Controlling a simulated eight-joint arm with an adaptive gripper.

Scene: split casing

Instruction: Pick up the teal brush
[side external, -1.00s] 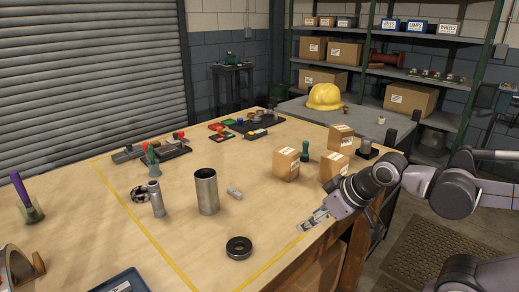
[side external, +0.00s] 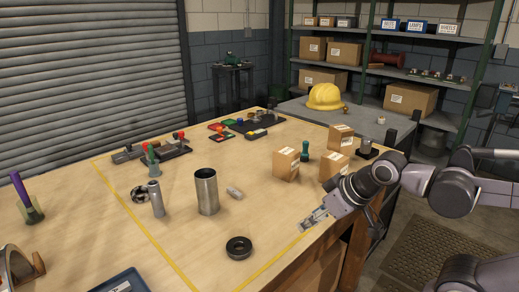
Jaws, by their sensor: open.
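A slim teal upright piece (side external: 151,156), which looks like the teal brush, stands left of centre on the wooden bench. A darker green upright piece (side external: 304,150) stands among the cardboard boxes. My gripper (side external: 312,221) is low over the right front edge of the bench, open and empty. It is well to the right of the teal piece and apart from it.
An open metal can (side external: 206,190) and a small grey block (side external: 234,192) stand between my gripper and the teal piece. A black ring (side external: 238,248) lies in front. Small boxes (side external: 286,164) stand behind my gripper. A purple-handled tool (side external: 21,190) stands far left.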

